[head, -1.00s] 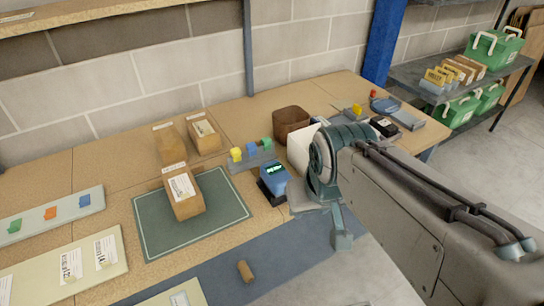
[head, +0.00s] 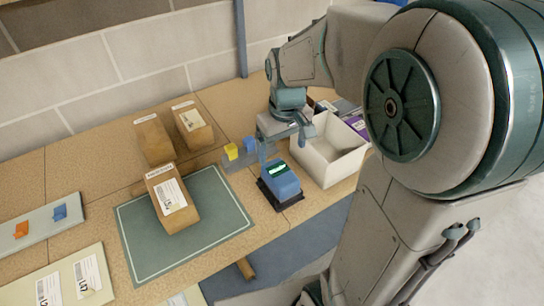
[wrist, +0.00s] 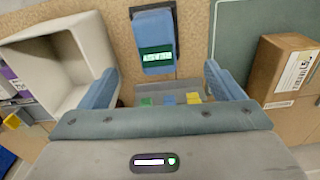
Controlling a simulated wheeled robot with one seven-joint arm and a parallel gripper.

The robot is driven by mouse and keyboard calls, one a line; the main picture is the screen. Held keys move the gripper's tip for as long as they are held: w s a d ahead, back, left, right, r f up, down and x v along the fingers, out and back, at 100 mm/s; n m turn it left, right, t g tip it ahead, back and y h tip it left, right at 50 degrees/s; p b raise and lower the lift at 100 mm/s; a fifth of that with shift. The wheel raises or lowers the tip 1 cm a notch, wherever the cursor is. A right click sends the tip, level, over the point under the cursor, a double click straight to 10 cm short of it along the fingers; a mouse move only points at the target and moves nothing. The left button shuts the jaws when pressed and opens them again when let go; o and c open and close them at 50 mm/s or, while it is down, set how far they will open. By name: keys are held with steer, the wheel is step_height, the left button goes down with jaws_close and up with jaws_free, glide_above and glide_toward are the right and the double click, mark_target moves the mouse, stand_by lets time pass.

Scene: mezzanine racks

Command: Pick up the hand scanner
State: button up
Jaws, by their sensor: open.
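The hand scanner appears to be the blue device with a lit green display (head: 281,182), on a dark base on the bench. It also shows at the top centre of the wrist view (wrist: 153,40). My gripper (head: 285,145) is open and empty, above and behind the scanner in the head view. In the wrist view its two blue fingers (wrist: 160,85) are spread wide. The scanner lies beyond the fingertips, roughly centred between them, and I see no contact. My fingers do not hide its display.
A white open bin (head: 326,150) stands close right of the scanner. A small holder with yellow and blue cards (head: 240,153) is just left and behind. A cardboard box (head: 172,198) stands on the green mat (head: 215,242). Two more boxes stand behind.

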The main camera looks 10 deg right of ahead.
mark_target(279, 172)
steer(key=w+f, duration=0.2)
steer(key=shift+a+f+n+g, duration=0.1)
steer(key=shift+f+n+g, duration=0.2)
step_height(279, 172, down, 8)
steer(key=shift+f, duration=0.1)
steer(key=shift+d+f+p, duration=0.15)
steer(key=shift+f+p, duration=0.25)
steer(key=shift+f, duration=0.9)
steer(key=shift+d+f+p, duration=0.1)
steer(key=shift+f+p, duration=0.25)
steer(key=shift+f, duration=0.95)
steer(key=c, duration=1.2)
